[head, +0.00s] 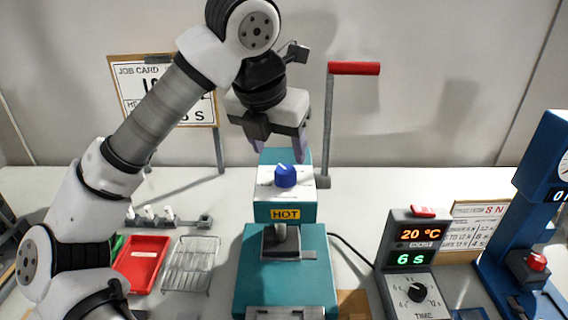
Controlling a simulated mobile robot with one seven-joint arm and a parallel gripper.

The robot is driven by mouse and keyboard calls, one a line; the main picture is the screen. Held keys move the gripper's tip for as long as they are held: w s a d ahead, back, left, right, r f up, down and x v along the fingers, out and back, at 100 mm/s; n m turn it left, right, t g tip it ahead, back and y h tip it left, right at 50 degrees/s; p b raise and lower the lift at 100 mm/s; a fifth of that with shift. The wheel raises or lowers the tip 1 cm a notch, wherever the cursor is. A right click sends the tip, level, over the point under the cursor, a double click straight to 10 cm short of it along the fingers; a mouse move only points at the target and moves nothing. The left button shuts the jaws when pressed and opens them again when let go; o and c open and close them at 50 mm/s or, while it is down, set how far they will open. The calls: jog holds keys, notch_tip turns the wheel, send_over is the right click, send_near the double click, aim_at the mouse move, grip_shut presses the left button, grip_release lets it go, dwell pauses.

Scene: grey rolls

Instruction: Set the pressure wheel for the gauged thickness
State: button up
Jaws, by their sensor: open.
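A blue knob (285,176), which looks like the pressure wheel, sits on the white plate (264,192) on top of the teal press (284,262). The press bears a yellow HOT label. My gripper (277,152) is open and empty, pointing down just above and behind the knob, apart from it. The wheel's marks are too small to read. A blue gauge (541,160) with a round dial and a small display stands at the far right, cut by the picture's edge; its full reading is not visible.
A control box (410,240) shows 20 °C and 6 S above a TIME knob. A job card (130,72) is partly hidden by my arm. A red-handled lever (354,68) rises behind the press. A red tray (143,262) and wire rack (190,264) lie left.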

aim_at(285, 170)
jog(key=x, duration=0.6)
jog(key=shift+w+d+f+p, duration=0.1)
jog(key=shift+f+p, duration=0.05)
jog(key=shift+p, duration=0.25)
jog(key=c, duration=1)
